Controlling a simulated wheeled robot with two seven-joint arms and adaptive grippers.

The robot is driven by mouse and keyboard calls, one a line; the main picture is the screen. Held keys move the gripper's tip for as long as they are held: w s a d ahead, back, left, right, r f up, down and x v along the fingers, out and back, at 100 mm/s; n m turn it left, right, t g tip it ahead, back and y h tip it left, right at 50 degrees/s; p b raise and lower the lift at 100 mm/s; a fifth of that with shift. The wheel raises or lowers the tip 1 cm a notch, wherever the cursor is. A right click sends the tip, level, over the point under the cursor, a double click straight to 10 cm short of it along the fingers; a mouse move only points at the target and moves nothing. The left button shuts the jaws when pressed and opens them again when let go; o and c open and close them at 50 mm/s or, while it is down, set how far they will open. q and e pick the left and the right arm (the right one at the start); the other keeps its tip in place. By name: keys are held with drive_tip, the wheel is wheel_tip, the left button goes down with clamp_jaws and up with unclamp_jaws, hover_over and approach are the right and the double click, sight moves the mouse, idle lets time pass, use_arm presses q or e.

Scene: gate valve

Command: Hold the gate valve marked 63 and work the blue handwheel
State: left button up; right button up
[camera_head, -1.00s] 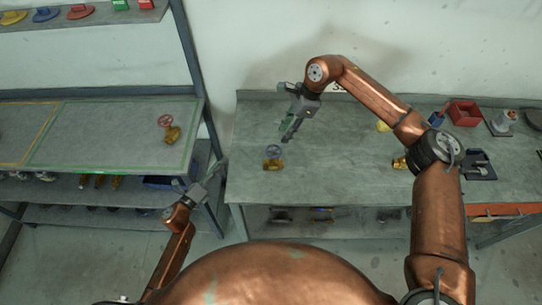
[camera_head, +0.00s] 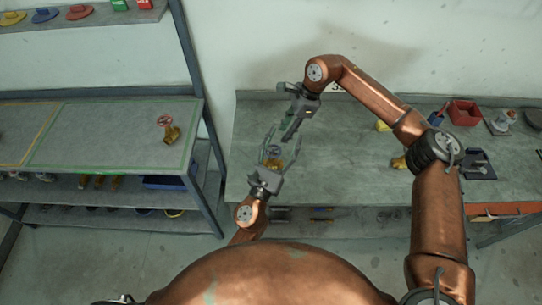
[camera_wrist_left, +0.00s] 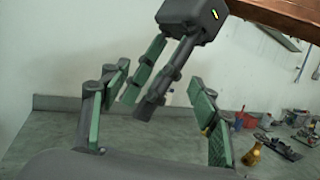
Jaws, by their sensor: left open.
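A brass gate valve with a blue-grey handwheel (camera_head: 273,151) stands near the left end of the bench; no 63 is legible. My left gripper (camera_head: 281,145) is open, its fingers on either side of the valve in the head view, partly covering it. I cannot tell whether they touch it.
A brass valve with a red handwheel (camera_head: 168,130) stands on the left shelf. Another brass piece (camera_head: 399,162) lies on the bench (camera_head: 340,160) near my right arm. A red bin (camera_head: 464,113) and dark fixtures are at the right. The bench middle is clear.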

sight(271, 155)
use_arm(q)
drive_tip(key=w+a+f+g, duration=0.1)
drive_tip(key=f, duration=0.4)
drive_tip(key=w+a+f+y, duration=0.1)
drive_tip(key=f, duration=0.3)
drive_tip(key=w+a+f+g, duration=0.1)
drive_tip(key=a+f, duration=0.1)
drive_tip(key=f, duration=0.3)
drive_tip(key=shift+w+a+f+g, duration=0.1)
drive_tip(key=shift+f+g, duration=0.2)
drive_tip(key=shift+a+f, duration=0.1)
drive_tip(key=shift+f, duration=0.1)
drive_tip(key=x, duration=0.8)
drive_tip(key=shift+a, duration=0.1)
drive_tip(key=shift+w, duration=0.1)
drive_tip(key=shift+c, duration=0.5)
drive_tip(key=shift+r, duration=0.15)
clamp_jaws()
